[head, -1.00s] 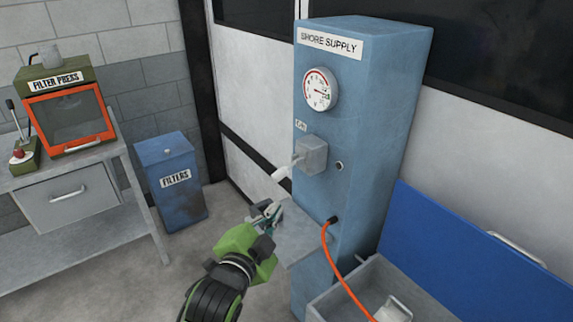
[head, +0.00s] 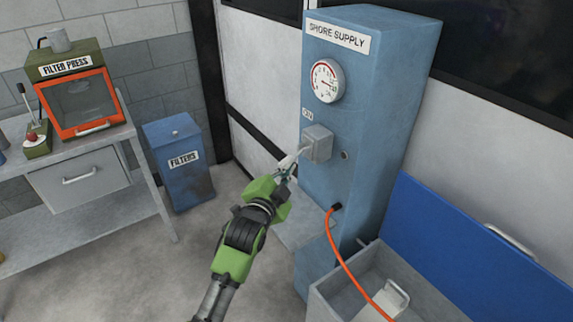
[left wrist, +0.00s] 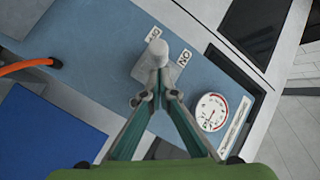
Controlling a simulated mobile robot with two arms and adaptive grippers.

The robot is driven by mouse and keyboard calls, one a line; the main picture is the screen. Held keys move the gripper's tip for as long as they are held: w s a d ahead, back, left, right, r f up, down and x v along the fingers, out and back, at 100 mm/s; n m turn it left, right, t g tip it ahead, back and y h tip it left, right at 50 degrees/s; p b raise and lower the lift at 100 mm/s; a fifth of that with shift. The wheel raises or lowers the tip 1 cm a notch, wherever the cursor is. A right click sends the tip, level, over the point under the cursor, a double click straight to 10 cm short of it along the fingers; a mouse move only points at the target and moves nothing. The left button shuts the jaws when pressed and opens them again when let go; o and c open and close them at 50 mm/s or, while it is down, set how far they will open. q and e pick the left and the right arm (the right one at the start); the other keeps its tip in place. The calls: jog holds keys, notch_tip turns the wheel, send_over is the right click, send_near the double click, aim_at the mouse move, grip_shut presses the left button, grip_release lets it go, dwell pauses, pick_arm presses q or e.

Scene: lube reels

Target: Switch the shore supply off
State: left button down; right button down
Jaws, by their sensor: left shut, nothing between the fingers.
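The blue shore supply cabinet (head: 368,120) stands right of centre in the head view. Its grey switch box (head: 317,144) carries a pale lever (head: 292,158) sticking out to the left and slightly down. An ON label (head: 307,114) sits above the box. In the left wrist view the lever's white end (left wrist: 157,48) lies just beyond my fingertips, between the ON label (left wrist: 184,57) and a second label (left wrist: 153,33). My left gripper (head: 288,172) is shut and empty, its tips at or just under the lever; contact is unclear. My right gripper is out of view.
A gauge (head: 325,82) is above the switch. An orange hose (head: 345,265) runs from the cabinet towards an open grey chest (head: 340,282) with a blue lid (head: 470,250). A blue filters bin (head: 180,185) and a bench with a filter press (head: 80,100) stand left.

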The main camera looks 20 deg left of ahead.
pick_arm(q)
jog(key=shift+w+a+f, duration=0.2)
jog(key=shift+w, duration=0.05)
jog(key=f+t+b, duration=0.1)
jog(key=b, duration=0.1)
jog(key=f+n+b, duration=0.1)
jog(key=b, duration=0.2)
jog(key=shift+w+t, duration=0.25)
jog(key=shift+t, duration=0.15)
